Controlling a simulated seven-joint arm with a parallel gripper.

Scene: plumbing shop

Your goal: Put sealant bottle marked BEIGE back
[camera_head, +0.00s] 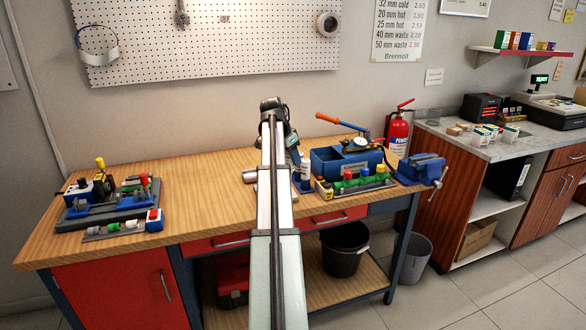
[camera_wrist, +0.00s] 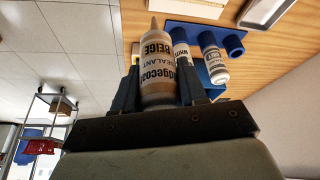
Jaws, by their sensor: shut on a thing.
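The sealant bottle marked BEIGE (camera_wrist: 157,65) stands between the fingers of my gripper (camera_wrist: 156,92) in the wrist view, its label and pale nozzle showing. My gripper is shut on it. A blue rack (camera_wrist: 197,32) lies beyond it over the wooden bench, with a bottle marked WHITE (camera_wrist: 181,50) and another white-labelled bottle (camera_wrist: 214,62) at it. A blue round part (camera_wrist: 234,46) of the rack shows no bottle. In the head view my arm hides most of the gripper and the held bottle; a rack bottle (camera_head: 305,171) shows just right of the arm.
A blue toolbox (camera_head: 340,161), a rack of coloured parts (camera_head: 357,183) and a blue vise (camera_head: 421,168) stand to the right. Fittings in trays (camera_head: 110,208) stand at the left end.

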